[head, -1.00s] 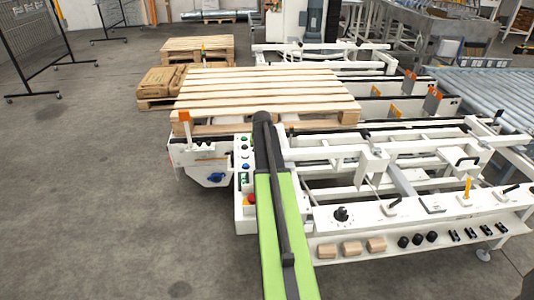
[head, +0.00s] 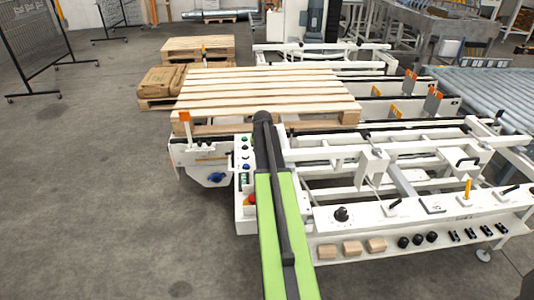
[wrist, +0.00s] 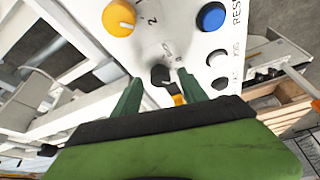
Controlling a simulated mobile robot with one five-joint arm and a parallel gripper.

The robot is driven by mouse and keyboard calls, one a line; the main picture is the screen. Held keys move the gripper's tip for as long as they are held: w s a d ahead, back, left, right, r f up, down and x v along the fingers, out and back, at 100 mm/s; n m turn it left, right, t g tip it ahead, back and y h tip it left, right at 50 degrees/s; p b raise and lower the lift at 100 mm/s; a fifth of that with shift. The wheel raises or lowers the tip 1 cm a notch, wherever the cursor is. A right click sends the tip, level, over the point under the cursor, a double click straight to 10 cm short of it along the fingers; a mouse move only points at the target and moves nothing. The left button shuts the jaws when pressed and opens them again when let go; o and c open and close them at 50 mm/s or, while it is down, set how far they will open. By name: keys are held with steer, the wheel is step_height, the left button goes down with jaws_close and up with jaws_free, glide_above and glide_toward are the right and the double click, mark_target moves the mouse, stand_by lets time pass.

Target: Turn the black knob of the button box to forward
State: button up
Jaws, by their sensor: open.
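The button box (head: 242,172) is a white upright panel with coloured buttons, left of my arm in the head view. My arm covers part of it there, and my gripper is hidden. In the wrist view the white panel (wrist: 180,35) carries the small black knob (wrist: 160,75), below a yellow knob (wrist: 118,17) and a blue button (wrist: 211,16). My gripper (wrist: 159,80) is open, with one green finger on each side of the black knob. I cannot tell whether the fingers touch it.
A wooden pallet (head: 265,88) lies on the conveyor behind the box. Another black dial (head: 341,214) stands on the white front ledge at right. The grey floor (head: 100,170) at left is clear.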

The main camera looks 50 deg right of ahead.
steer(key=p+v, duration=1.5)
steer(key=v, duration=0.2)
steer(key=shift+w+d, duration=0.1)
